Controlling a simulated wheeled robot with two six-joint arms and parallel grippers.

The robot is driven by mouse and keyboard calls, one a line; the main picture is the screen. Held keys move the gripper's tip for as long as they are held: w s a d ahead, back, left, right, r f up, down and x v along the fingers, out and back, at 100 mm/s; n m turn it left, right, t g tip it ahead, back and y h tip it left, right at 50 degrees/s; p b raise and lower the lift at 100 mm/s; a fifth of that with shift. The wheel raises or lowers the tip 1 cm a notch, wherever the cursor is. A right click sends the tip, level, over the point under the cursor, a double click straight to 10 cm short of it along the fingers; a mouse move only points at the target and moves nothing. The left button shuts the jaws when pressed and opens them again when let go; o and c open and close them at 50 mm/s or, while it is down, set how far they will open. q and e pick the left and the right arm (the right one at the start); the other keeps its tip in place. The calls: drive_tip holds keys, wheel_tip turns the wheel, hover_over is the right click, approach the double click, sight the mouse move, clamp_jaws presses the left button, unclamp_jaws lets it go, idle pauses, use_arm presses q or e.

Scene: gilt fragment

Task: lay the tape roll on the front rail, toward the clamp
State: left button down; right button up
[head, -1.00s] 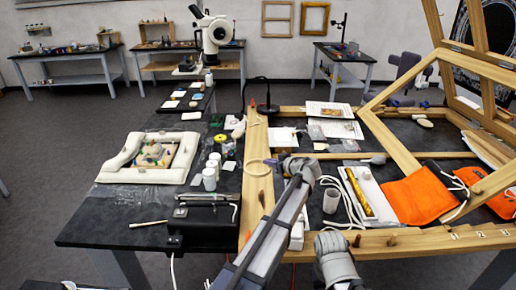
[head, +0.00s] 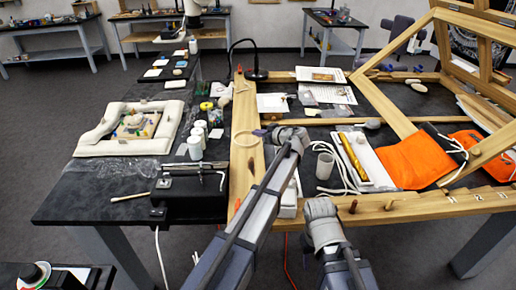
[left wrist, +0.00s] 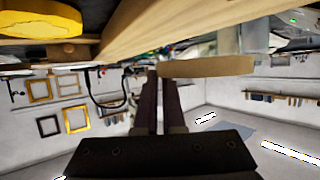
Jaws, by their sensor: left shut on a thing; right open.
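The tape roll, a pale beige ring (head: 247,139), is at the end of my left gripper (head: 270,135), above the wooden left rail. In the left wrist view it is a tan band (left wrist: 205,67) seen edge-on at the fingertips of the left gripper (left wrist: 158,75), which is shut on it. The front rail (head: 425,208) runs across the near side of the wooden frame, to the right of the roll. My right gripper (head: 320,208) is at the front rail's left end, open, its fingers mostly hidden. I cannot clearly make out the clamp.
Brown pegs (head: 353,206) stand on the front rail. A black box with metal parts (head: 190,190) stands left of the left rail. Much of the front rail is bare.

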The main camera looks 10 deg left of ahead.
sight(259, 147)
use_arm(q)
drive_tip(key=shift+f, duration=0.45)
use_arm(e)
drive_tip(key=shift+f, duration=0.45)
use_arm(q)
wheel_tip(259, 147, down, 4)
drive_tip(key=b, duration=0.4)
drive_tip(key=shift+r, duration=0.3)
drive_tip(key=c, duration=1)
unclamp_jaws()
use_arm(e)
wheel_tip(259, 147, down, 4)
drive_tip(key=shift+r, duration=0.25)
drive_tip(key=shift+r, duration=0.1)
use_arm(q)
drive_tip(key=p+v, duration=0.3)
drive_tip(key=v, duration=0.3)
drive_tip(key=shift+s+d+r, duration=0.15)
drive_tip(key=shift+s+r, duration=0.05)
drive_tip(key=shift+r, duration=0.05)
drive_tip(key=shift+s+d, duration=0.25)
drive_tip(key=shift+d, duration=0.15)
use_arm(e)
drive_tip(key=shift+r, duration=1.35)
